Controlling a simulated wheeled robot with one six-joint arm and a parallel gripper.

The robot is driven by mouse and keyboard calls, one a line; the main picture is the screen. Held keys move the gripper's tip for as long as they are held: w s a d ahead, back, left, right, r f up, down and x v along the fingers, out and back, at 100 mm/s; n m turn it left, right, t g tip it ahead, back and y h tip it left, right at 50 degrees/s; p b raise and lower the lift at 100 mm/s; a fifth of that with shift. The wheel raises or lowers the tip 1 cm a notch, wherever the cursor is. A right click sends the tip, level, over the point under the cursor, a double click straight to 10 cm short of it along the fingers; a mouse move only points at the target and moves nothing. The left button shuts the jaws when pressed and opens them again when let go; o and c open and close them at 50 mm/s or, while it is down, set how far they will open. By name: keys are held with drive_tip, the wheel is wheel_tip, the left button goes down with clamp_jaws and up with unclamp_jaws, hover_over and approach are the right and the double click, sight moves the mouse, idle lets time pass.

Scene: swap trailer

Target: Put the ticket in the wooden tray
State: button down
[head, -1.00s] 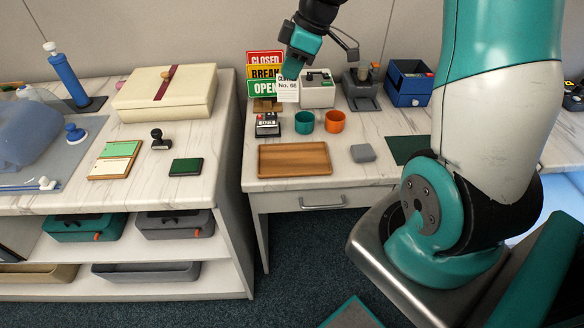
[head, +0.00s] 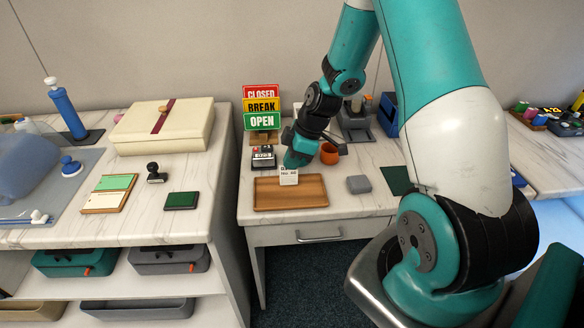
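The ticket (head: 289,177) is a small white slip with dark print. It hangs upright below my gripper (head: 290,167), which is shut on its upper edge. The ticket is in front of the wooden tray's back part in the picture; I cannot tell whether its lower edge touches the tray floor. The wooden tray (head: 268,203) is a shallow brown rectangle near the front edge of the desk and looks empty otherwise.
Behind the tray stand a black stamp device (head: 263,157), an orange cup (head: 329,154) and the CLOSED/BREAK/OPEN sign (head: 262,121). A grey block (head: 359,184) lies right of the tray, with a dark green mat (head: 397,180) beyond. A drawer handle (head: 319,236) is below.

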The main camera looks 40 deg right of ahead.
sight(289, 175)
drive_tip(key=shift+f, duration=1.4)
drive_tip(key=shift+f, duration=0.1)
drive_tip(key=c, duration=1.8)
unclamp_jaws()
drive_tip(key=o, duration=0.4)
drive_tip(key=shift+c, duration=0.2)
